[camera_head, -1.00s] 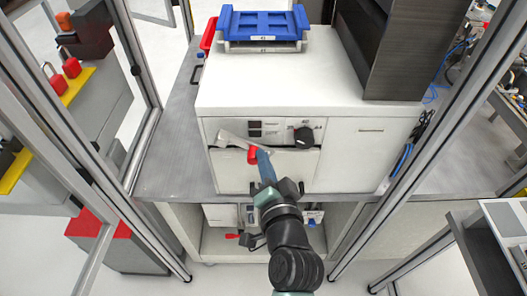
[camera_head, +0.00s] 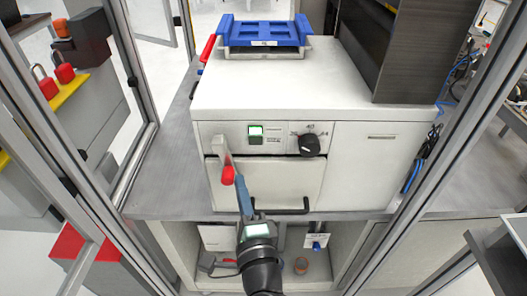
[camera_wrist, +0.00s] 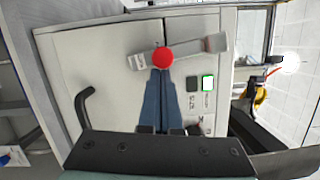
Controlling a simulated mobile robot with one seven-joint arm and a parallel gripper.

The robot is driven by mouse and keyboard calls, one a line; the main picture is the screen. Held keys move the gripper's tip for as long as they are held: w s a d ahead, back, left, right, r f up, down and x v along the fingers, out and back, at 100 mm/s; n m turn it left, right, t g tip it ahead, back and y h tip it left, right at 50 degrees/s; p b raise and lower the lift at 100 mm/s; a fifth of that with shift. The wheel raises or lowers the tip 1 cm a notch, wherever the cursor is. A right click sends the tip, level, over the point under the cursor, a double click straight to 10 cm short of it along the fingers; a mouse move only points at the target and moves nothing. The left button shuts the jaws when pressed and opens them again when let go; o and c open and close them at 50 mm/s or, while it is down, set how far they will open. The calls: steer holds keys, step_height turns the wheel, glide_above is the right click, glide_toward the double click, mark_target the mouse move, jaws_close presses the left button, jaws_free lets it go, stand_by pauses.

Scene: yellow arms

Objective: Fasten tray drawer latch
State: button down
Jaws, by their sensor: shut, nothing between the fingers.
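The latch (camera_head: 223,153) is a grey lever with a red tip (camera_head: 228,175) on the front of a white cabinet. It hangs nearly upright, red end down, over the top left part of the drawer front (camera_head: 275,180). The drawer front looks closed and has a black handle (camera_head: 290,208). My gripper (camera_head: 240,181) is shut and empty, its blue fingertips at the red tip. In the wrist view the fingertips (camera_wrist: 162,72) meet the red tip (camera_wrist: 163,57); whether they press on it is unclear. A green light (camera_head: 255,131) glows beside the latch.
A black knob (camera_head: 309,145) sits right of the light. A blue tray (camera_head: 265,32) rests on top of the cabinet (camera_head: 270,90). Metal frame posts stand on both sides, and a dark box (camera_head: 415,60) stands at the right.

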steer(key=shift+a+f+m, duration=0.25)
steer(key=shift+a+m, duration=0.25)
steer(key=shift+m, duration=0.3)
steer(key=shift+b, duration=0.3)
